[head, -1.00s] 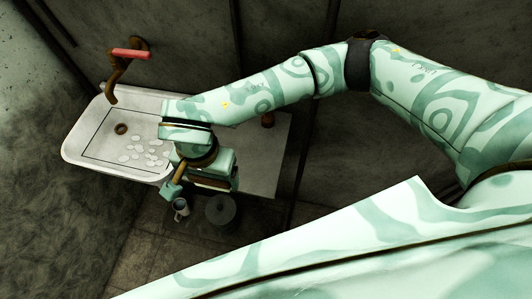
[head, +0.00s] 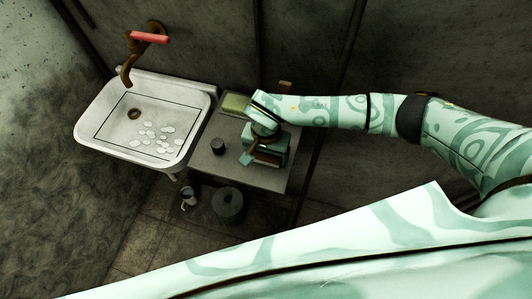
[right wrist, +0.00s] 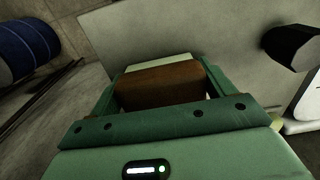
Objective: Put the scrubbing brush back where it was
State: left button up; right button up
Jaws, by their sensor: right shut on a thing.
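The scrubbing brush shows in the right wrist view as a brown wooden block (right wrist: 160,84) between the green fingers of my right gripper (right wrist: 158,76). In the head view, a brown strip of it (head: 268,159) shows at my right gripper (head: 264,155), which is over the grey side table (head: 213,170) right of the sink. The gripper is shut on the brush. Whether the brush touches the tabletop, I cannot tell. Its bristles are hidden. My left gripper is out of view.
The white sink (head: 90,128), with several pale discs in it, stands left of the table. A dark cup (head: 217,146) and a yellow-green block (head: 236,104) are on the tabletop. A dark lidded pot (head: 228,204) and a mug (head: 187,194) are lower down. The tap (head: 128,62) overhangs the sink.

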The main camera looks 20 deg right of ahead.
jog(key=shift+f, duration=0.15)
jog(key=o, duration=1.2)
notch_tip(320, 180, up, 12)
jog(key=shift+w+r+p, duration=0.1)
jog(key=shift+r+p, duration=0.1)
jog(key=shift+p, duration=0.7)
